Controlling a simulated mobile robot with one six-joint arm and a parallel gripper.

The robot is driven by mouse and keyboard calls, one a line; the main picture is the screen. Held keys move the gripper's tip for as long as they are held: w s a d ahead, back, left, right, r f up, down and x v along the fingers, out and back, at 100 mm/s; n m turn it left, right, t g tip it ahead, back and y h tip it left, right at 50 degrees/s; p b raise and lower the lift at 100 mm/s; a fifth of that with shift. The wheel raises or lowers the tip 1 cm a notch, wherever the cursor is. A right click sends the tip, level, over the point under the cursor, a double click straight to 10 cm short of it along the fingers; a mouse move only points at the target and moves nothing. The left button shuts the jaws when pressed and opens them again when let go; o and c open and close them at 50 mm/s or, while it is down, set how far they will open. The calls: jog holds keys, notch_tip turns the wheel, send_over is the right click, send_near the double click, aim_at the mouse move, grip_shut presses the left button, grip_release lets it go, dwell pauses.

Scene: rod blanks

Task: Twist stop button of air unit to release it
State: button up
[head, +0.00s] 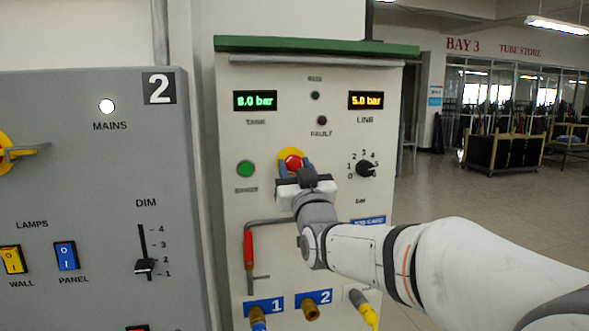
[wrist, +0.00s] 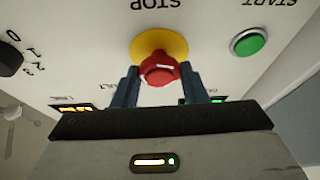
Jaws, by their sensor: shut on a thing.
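The red stop button (head: 293,162) sits on a yellow backing on the cream front of the air unit (head: 236,203). In the wrist view the red button (wrist: 160,70) stands out from its yellow ring (wrist: 160,44), under the word STOP. My gripper (head: 292,170) faces the panel at the button. In the wrist view its two dark fingers (wrist: 160,80) are on the left and right sides of the red cap, shut on it. In the head view my gripper hides the button's lower part.
A green start button (head: 246,169) is left of the stop button, and a black dial (head: 366,169) is right. Below are a red lever (head: 249,250) and hose fittings (head: 311,311). A grey panel (head: 95,185) stands at left. Open floor lies at right.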

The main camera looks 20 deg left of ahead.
jog(key=shift+f+b, duration=0.2)
jog(key=shift+b, duration=0.45)
jog(key=shift+c, duration=0.2)
jog(key=shift+m+b, duration=0.4)
jog(key=shift+b, duration=0.3)
jog(key=shift+r, duration=0.15)
jog(key=o, duration=1)
jog(key=shift+s, duration=0.1)
jog(key=b+v, duration=0.1)
jog(key=v, duration=0.6)
jog(key=shift+s+d+b, duration=0.1)
jog(key=shift+s+b, duration=0.2)
jog(key=shift+b, duration=0.05)
